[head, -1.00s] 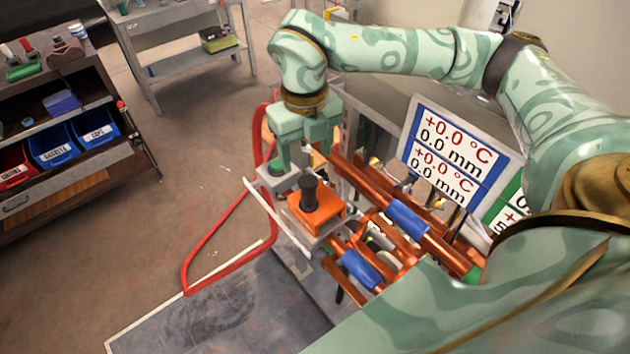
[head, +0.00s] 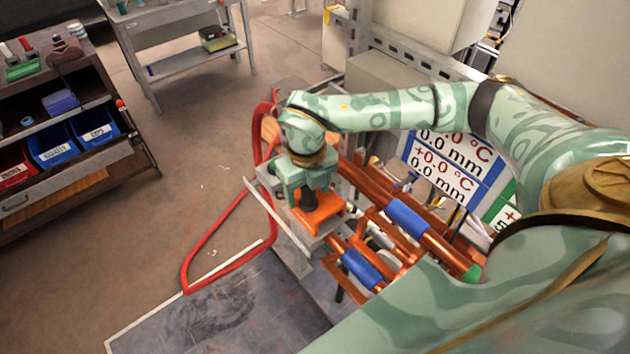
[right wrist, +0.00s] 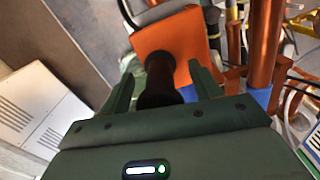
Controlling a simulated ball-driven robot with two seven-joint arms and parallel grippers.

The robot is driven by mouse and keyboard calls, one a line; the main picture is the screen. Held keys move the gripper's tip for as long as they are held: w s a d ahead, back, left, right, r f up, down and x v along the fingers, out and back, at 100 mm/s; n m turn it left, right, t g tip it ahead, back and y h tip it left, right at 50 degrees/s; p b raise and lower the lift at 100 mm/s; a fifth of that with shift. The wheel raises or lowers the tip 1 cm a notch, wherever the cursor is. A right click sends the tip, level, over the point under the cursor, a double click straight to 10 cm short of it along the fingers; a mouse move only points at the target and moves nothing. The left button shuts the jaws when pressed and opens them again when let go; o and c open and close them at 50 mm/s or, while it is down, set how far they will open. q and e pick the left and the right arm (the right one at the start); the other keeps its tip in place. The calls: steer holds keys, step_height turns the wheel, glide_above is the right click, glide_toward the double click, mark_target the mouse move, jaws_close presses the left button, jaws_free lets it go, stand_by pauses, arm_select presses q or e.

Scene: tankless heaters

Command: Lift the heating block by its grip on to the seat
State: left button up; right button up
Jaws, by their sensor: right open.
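The heating block (head: 325,214) is an orange block with an upright black grip (head: 309,199), on a grey stand at the near left end of the copper pipework. My right gripper (head: 308,203) is directly above the block, its fingers coming down around the grip. In the right wrist view, the open fingers (right wrist: 165,84) are on either side of the black grip (right wrist: 158,82), with a gap visible beside it; the orange block (right wrist: 178,38) is beyond. I cannot pick out the seat with certainty. My left gripper is not in view.
Copper pipes with blue sleeves (head: 407,217) run close to the right of the block. A red hose (head: 212,238) loops at the left. A display panel (head: 450,165) stands behind the pipes. A shelf with bins (head: 55,147) is far left, with open floor between.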

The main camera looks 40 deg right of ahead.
jaws_close()
steer(key=shift+w+r, duration=0.1)
steer(key=shift+r, duration=0.05)
